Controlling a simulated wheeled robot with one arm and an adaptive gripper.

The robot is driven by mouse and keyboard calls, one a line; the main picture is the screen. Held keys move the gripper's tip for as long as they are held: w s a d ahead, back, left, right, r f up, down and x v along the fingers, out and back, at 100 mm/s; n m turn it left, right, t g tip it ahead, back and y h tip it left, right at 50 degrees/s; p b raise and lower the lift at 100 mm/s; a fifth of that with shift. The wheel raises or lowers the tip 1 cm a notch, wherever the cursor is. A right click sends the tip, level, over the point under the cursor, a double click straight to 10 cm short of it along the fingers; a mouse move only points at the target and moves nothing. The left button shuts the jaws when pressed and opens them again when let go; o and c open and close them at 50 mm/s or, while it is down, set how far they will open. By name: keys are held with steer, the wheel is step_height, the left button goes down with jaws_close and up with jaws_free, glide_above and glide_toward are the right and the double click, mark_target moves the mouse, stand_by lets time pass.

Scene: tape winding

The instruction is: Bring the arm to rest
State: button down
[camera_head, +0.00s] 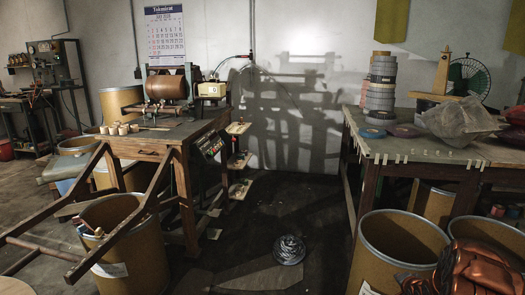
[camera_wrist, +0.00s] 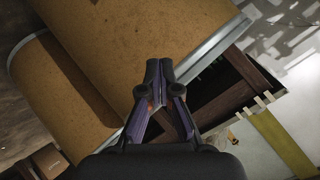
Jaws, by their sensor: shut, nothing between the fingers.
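My gripper (camera_wrist: 159,70) shows in the wrist view with its two fingers together at the tips. It is shut and nothing shows between the fingers. It points toward large brown fibre drums (camera_wrist: 150,40) that fill much of that view; I cannot tell the distance between them. In the head view my gripper does not show clearly. A reddish-brown shiny shape (camera_head: 478,268) is in the lower right corner of the head view, in front of the drums there; I cannot tell for certain what it is.
A table (camera_head: 425,150) at right bears a stack of tape rolls (camera_head: 381,85) and a plastic bag (camera_head: 458,122). A winding bench (camera_head: 150,145) stands at left with a drum (camera_head: 130,250) before it. A round metal object (camera_head: 289,250) lies on the floor between. The floor (camera_head: 290,200) behind it is clear.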

steer(key=s+a+r+n+g+p, duration=0.2)
steer(key=s+a+r+p, duration=0.3)
steer(key=r, duration=0.5)
steer(key=s+a+r+n+g+p, duration=0.2)
steer(key=s+a+r+p, duration=0.15)
steer(key=a+r, duration=0.5)
steer(key=s+a+r+n+g+p, duration=0.25)
steer(key=s+a+r, duration=0.2)
steer(key=r, duration=0.65)
steer(key=s+a+r+n+g+y+p, duration=0.1)
steer(key=s+a+r+p, duration=0.3)
steer(key=s, duration=0.8)
steer(key=s+a+r+n+g+y+p, duration=0.1)
steer(key=s+a+r+n+g+p, duration=0.2)
steer(key=s+a+r+p, duration=0.2)
steer(key=s+a+r+n+g+p, duration=0.2)
steer(key=s+a+r, duration=0.7)
steer(key=s, duration=1)
step_height(320, 180, up, 5)
steer(key=p, duration=0.2)
steer(key=shift+s+a+f+y+p, duration=0.15)
steer(key=shift+s+f+y+p, duration=0.05)
steer(key=shift+s+y+p, duration=0.2)
steer(key=shift+n, duration=0.25)
